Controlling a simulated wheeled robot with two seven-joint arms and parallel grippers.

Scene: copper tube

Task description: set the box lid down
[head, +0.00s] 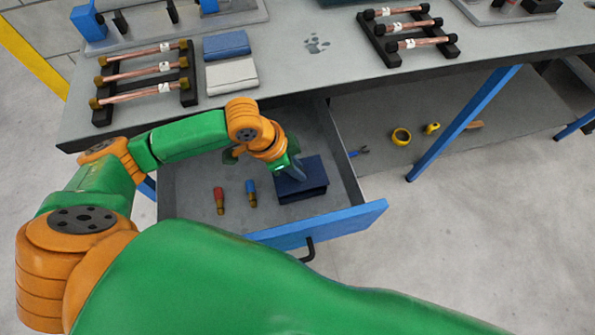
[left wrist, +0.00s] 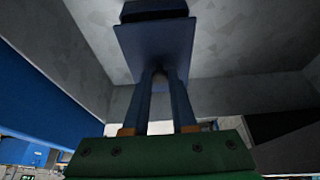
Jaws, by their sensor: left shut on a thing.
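My left gripper (head: 291,172) reaches into the open drawer from above and is shut on the dark blue box lid (head: 312,168). The box (head: 302,195) is under the lid in the drawer's right part; I cannot tell whether the two touch. In the left wrist view, the fingers (left wrist: 161,80) meet at the near edge of the flat blue lid (left wrist: 157,42), and the dark box (left wrist: 155,10) shows past it at the top. The box's inside is hidden. My right gripper is not in view.
The open drawer (head: 350,221) also holds a red-topped piece (head: 219,199) and a blue-topped piece (head: 251,192), left of the box. Above is the workbench (head: 310,75) with copper tubes on racks (head: 145,76) and blue and white blocks. Yellow tape (head: 401,137) lies on the lower shelf.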

